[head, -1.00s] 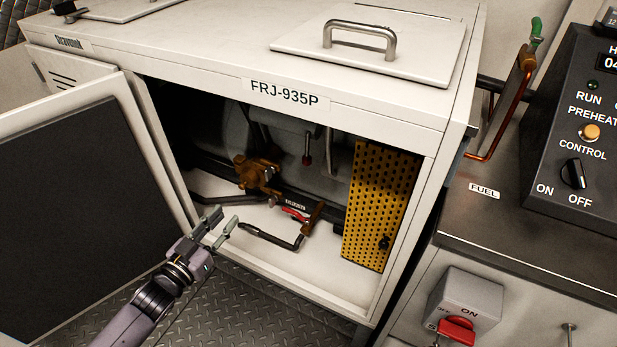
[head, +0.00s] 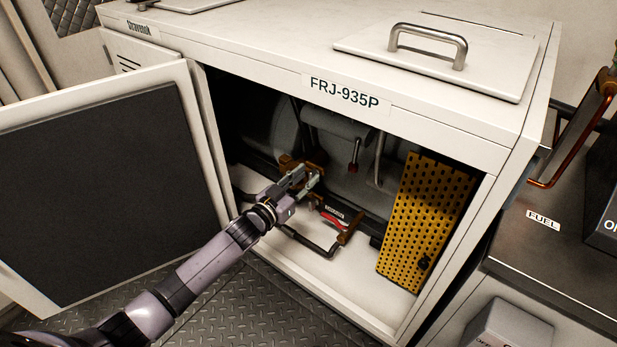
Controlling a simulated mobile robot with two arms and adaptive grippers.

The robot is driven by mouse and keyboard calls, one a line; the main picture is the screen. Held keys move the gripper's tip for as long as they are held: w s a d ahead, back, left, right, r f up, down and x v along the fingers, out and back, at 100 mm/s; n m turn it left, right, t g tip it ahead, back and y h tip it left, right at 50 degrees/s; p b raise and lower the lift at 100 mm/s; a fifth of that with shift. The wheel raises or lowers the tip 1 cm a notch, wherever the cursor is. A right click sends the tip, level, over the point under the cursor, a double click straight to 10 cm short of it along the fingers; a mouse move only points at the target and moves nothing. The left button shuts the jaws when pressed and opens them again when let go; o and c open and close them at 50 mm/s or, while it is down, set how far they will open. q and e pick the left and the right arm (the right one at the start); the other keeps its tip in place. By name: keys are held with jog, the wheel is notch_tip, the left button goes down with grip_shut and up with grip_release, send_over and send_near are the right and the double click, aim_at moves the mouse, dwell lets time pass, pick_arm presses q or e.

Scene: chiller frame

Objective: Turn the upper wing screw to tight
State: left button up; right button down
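My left gripper (head: 306,178) reaches into the open cabinet (head: 400,130) from the left. Its two fingers look apart, with nothing clear between them. The fingertips are in front of a brass-coloured fitting (head: 289,163) and partly cover it; I cannot tell if they touch. A yellow perforated panel (head: 425,215) stands at the right of the opening, with a small dark knob or screw (head: 424,263) near its lower right. I cannot make out an upper wing screw; the panel's upper part is in shadow. My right gripper is not in view.
The cabinet door (head: 110,190) stands open at the left, beside my arm. A red-handled valve (head: 334,221) and a bent dark pipe (head: 318,246) lie low in the opening. A dark-red-tipped lever (head: 353,168) hangs above.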

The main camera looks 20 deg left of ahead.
pick_arm(q)
jog(key=shift+x, duration=0.95)
grip_shut()
